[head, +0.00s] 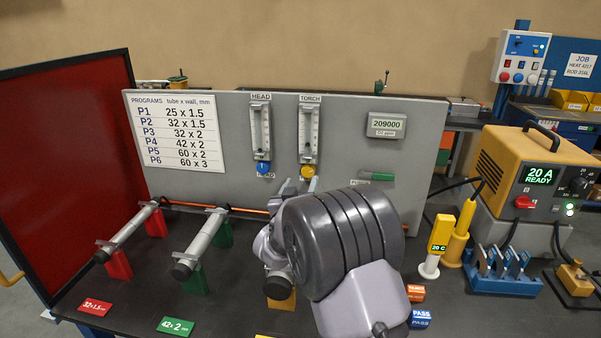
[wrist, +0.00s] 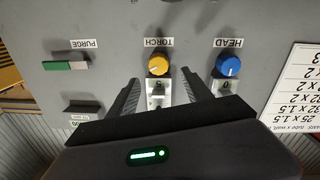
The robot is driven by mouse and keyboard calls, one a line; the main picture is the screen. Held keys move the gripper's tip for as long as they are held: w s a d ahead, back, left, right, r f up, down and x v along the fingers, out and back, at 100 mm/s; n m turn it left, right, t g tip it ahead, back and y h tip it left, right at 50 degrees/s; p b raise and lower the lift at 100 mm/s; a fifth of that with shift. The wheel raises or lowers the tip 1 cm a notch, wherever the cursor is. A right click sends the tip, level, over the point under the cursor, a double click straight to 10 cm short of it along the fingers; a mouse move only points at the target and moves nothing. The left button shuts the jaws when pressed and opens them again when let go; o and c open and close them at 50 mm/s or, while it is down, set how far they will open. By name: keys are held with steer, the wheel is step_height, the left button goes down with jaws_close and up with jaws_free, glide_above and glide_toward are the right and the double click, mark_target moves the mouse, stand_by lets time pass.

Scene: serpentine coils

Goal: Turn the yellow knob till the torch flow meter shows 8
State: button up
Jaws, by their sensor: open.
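The yellow knob (head: 308,171) sits under the torch flow meter (head: 309,130) on the grey panel. In the wrist view, which is upside down, the yellow knob (wrist: 158,65) lies between the tips of my gripper (wrist: 161,80). The two fingers are apart, one on each side; I cannot tell whether they touch the knob. In the head view my gripper (head: 299,186) reaches up to the panel just below the knob. The meter's scale is too small to read in the head view.
The blue HEAD knob (wrist: 228,66) is close to one finger, its plate showing 0. The green purge slide (head: 376,176) is to the right. Tubes on stands (head: 128,236) fill the bench's left. The oxygen display (head: 387,126) reads 209000.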

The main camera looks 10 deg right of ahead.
mark_target(307, 171)
steer(key=b+x, duration=0.1)
steer(key=x, duration=0.5)
steer(key=shift+w+d+f, duration=0.1)
steer(key=shift+w, duration=0.05)
steer(key=shift+w+d, duration=0.15)
steer(key=shift+w, duration=0.2)
steer(key=shift+c, duration=0.2)
